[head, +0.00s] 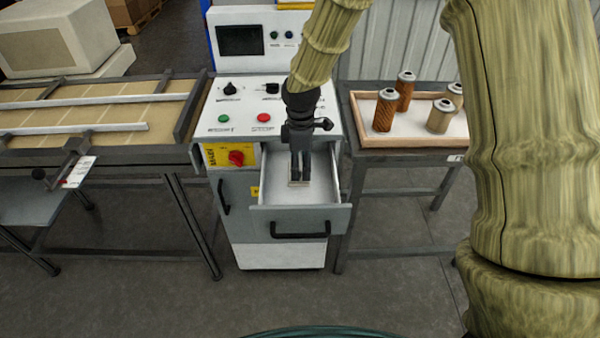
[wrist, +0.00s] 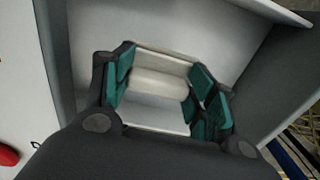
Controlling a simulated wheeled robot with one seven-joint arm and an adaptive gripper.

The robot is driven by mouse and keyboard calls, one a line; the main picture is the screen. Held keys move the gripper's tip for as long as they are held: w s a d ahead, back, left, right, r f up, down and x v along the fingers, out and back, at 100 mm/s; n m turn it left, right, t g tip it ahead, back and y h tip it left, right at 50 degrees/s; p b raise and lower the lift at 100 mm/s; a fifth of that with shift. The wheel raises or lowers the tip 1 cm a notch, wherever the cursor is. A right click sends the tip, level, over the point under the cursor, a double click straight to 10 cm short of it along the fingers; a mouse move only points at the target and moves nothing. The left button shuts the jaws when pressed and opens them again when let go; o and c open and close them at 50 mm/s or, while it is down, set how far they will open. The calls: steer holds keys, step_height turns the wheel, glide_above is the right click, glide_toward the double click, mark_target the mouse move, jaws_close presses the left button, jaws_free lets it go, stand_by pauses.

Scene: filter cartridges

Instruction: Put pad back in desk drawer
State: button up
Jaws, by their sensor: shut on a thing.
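The desk drawer (head: 325,219) of the control desk (head: 272,103) is pulled open, with its black handle at the front. My gripper (head: 299,180) points down inside the drawer space. It is shut on the pad (head: 299,184), of which only a small pale part shows below the fingers in the head view. In the wrist view the pad (wrist: 160,85) is a pale block between the green-lined fingers (wrist: 165,95), with the drawer's light floor and walls around it. I cannot tell whether the pad touches the drawer floor.
A wooden tray (head: 414,142) with several filter cartridges stands on a table to the right. A conveyor-like bench (head: 85,128) stands to the left. A red knob (head: 236,158) sits left of the drawer. The grey floor in front is mostly clear.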

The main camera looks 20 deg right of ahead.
mark_target(300, 174)
steer(key=shift+f, duration=2)
steer(key=shift+f, duration=0.1)
steer(key=o, duration=1.2)
steer(key=shift+c, duration=0.2)
step_height(300, 174, up, 12)
steer(key=shift+r+b, duration=0.15)
steer(key=shift+b, duration=0.45)
